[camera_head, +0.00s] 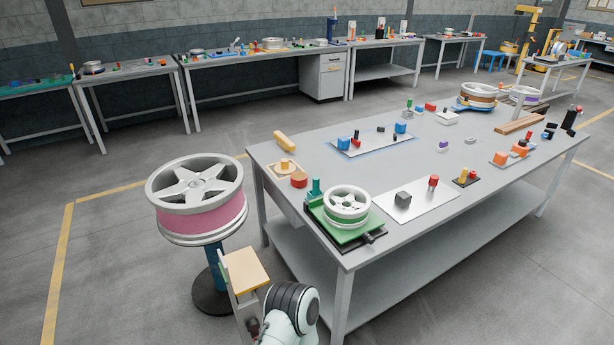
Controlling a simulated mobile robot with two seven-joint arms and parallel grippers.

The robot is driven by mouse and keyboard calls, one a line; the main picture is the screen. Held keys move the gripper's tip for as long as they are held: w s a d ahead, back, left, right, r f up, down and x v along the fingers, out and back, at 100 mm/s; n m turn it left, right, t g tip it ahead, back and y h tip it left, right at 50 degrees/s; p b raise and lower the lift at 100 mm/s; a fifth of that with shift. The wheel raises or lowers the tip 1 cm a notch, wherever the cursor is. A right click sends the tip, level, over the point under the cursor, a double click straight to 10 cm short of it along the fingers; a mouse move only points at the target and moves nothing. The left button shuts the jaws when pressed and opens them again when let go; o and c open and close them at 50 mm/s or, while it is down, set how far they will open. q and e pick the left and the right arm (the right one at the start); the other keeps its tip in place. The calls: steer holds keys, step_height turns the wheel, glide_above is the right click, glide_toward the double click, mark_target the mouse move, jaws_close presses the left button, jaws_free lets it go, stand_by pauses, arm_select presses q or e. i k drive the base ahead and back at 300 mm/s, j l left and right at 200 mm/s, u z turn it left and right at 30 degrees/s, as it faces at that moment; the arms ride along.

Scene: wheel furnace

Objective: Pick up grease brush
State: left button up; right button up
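I cannot clearly identify a grease brush. Small tools and parts on the near grey table (300,235) are too small to name surely. A teal upright piece (316,188) stands at its near left corner, beside a red-topped round piece (299,180). A yellow bar (285,141) lies at the left edge. A long brown bar (520,123) lies toward the far right. Part of my own arm, white with a black joint, shows at the bottom centre. No gripper fingers show. A tan-topped grey piece (248,268) stands just left of this arm; whether they touch is unclear.
A wheel with a pink band (200,215) sits on a blue post stand left of the table. A smaller wheel (347,203) sits on a green plate at the table's near corner. More workbenches (230,60) line the back wall. Floor at left is clear.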

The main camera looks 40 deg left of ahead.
mark_target(316, 179)
steer(key=i+l+u, duration=0.15)
steer(key=u, duration=0.2)
steer(key=i+l+u, duration=0.25)
steer(key=u, duration=0.15)
steer(key=i+l+u, duration=0.5)
steer(key=l+u, duration=0.15)
steer(key=l, duration=0.15)
steer(key=i+l+u, duration=0.1)
steer(key=l+u, duration=0.2)
steer(key=l, duration=0.2)
